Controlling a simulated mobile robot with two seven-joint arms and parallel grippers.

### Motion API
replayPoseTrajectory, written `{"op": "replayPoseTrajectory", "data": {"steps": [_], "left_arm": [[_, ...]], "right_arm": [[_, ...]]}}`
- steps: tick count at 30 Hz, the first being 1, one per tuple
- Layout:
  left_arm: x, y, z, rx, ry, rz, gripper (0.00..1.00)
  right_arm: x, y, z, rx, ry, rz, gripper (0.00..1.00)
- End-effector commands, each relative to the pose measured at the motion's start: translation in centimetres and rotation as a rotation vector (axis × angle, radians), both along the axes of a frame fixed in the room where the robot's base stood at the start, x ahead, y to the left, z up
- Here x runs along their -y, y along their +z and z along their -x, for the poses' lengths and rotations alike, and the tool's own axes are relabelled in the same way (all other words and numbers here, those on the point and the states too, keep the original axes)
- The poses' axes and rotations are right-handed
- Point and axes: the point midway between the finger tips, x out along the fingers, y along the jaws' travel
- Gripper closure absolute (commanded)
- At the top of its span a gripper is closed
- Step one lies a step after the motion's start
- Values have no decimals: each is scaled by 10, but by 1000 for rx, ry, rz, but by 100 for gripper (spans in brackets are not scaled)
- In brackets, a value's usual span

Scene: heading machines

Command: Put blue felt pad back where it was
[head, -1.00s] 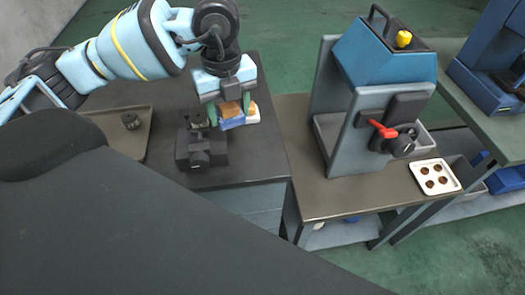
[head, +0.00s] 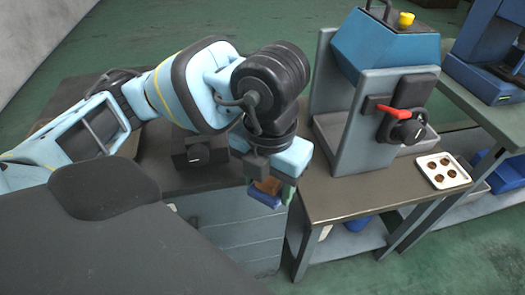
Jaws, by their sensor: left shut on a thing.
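My left gripper (head: 270,190) is shut on the blue felt pad (head: 264,199), which shows as a small blue block with a brown part above it. A green fingertip shows at its right side; the other finger is mostly hidden. The gripper holds the pad in the air, near the right end of the dark-topped cabinet and left of the bench with the blue machine. My right gripper is not in view.
The blue-and-grey machine (head: 385,60) with a red lever (head: 394,112) stands on the right bench (head: 330,196). A white tray (head: 443,171) with several brown round pieces lies at that bench's right end. A black fixture (head: 200,150) sits on the cabinet top. The bench's front strip is clear.

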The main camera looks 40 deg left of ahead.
Motion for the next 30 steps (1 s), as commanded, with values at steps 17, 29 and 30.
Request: {"op": "replayPoseTrajectory", "data": {"steps": [17, 29, 30], "left_arm": [[-72, -8, -74, 0, 11, -1, 68], [-106, -14, -110, 1, 3, 0, 68], [-106, -14, -110, 0, 3, 0, 68]], "right_arm": [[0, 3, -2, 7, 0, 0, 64], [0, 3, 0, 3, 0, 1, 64], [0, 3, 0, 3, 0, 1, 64]]}}
